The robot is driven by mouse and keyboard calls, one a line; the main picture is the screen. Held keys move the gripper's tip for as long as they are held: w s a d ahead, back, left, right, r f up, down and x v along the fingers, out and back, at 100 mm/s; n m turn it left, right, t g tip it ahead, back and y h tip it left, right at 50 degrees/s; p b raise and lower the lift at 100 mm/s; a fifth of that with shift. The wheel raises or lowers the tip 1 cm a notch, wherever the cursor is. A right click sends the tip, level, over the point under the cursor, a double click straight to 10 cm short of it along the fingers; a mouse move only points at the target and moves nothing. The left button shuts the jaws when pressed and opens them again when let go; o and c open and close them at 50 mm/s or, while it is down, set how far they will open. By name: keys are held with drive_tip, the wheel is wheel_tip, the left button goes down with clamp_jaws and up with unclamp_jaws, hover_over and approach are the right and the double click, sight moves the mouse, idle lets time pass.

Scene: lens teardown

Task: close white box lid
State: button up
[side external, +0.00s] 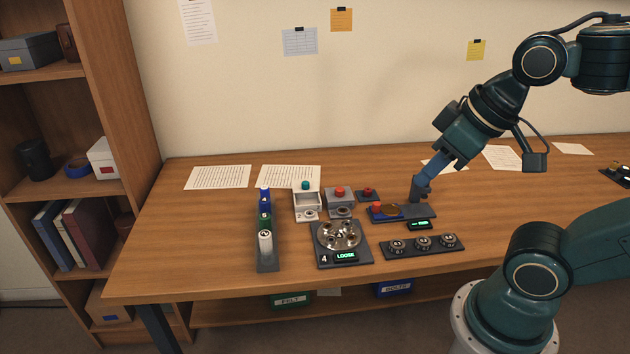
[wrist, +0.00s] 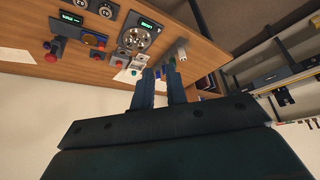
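The white box (side external: 306,206) stands on the table left of centre, with a teal knob (side external: 305,185) at its upper back. A small round part shows at its front. I cannot tell for sure how its lid sits. In the wrist view the white box (wrist: 139,61) is small, just beyond my left fingertip. My gripper (side external: 418,194) points down, well to the right of the box and apart from it. In the wrist view my gripper (wrist: 160,72) has its two fingers apart with nothing between them.
A grey box with a red knob (side external: 340,198) stands just right of the white box. A dark tray (side external: 402,216) lies by my gripper. A round-part stand (side external: 338,238), a bottle rack (side external: 266,255) and a dial strip (side external: 422,245) are nearer the front.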

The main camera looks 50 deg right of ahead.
drive_tip(key=shift+w+r, duration=0.15)
drive_tip(key=shift+w, duration=0.1)
clamp_jaws()
drive_tip(key=w+d+r+m+g+h, duration=0.15)
drive_tip(key=w+d, duration=0.25)
drive_tip(key=w, duration=0.8)
drive_tip(key=w+d+m+t+y, duration=0.1)
drive_tip(key=w+d+m, duration=0.15)
drive_tip(key=w, duration=0.85)
drive_tip(key=w+d+f+m+g, duration=0.1)
drive_tip(key=w+d+f, duration=0.6)
drive_tip(key=w+f, duration=0.2)
drive_tip(key=w+d+f+m+g+h, duration=0.1)
drive_tip(key=w+d+f, duration=0.6)
drive_tip(key=w+f, duration=0.3)
drive_tip(key=shift+d+f, duration=0.3)
drive_tip(key=shift+d, duration=0.05)
drive_tip(key=shift+w, duration=0.1)
